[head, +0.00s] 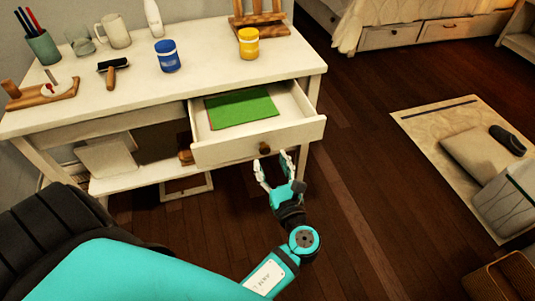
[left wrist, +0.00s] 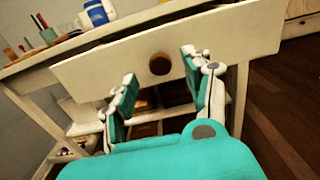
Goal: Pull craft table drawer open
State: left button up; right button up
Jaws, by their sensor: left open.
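The white craft table (head: 205,95) stands at the upper left in the head view. Its drawer (head: 230,152) is partly pulled out, with a green item (head: 242,108) lying inside. A round dark knob (head: 265,148) is on the drawer front. My left gripper (head: 272,165) is open just in front of and below the knob. In the left wrist view the knob (left wrist: 160,64) shows between and beyond the two fingers (left wrist: 160,75), with nothing held between them. I cannot tell for sure whether a finger touches the drawer front. My right gripper is not in view.
A lower shelf (head: 130,180) holds items. Wooden floor (head: 360,170) is clear right of the table; a rug (head: 430,125) lies farther right.

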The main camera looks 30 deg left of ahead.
pick_arm(q)
jog(key=shift+v, duration=1.75)
jog(key=shift+f, duration=0.1)
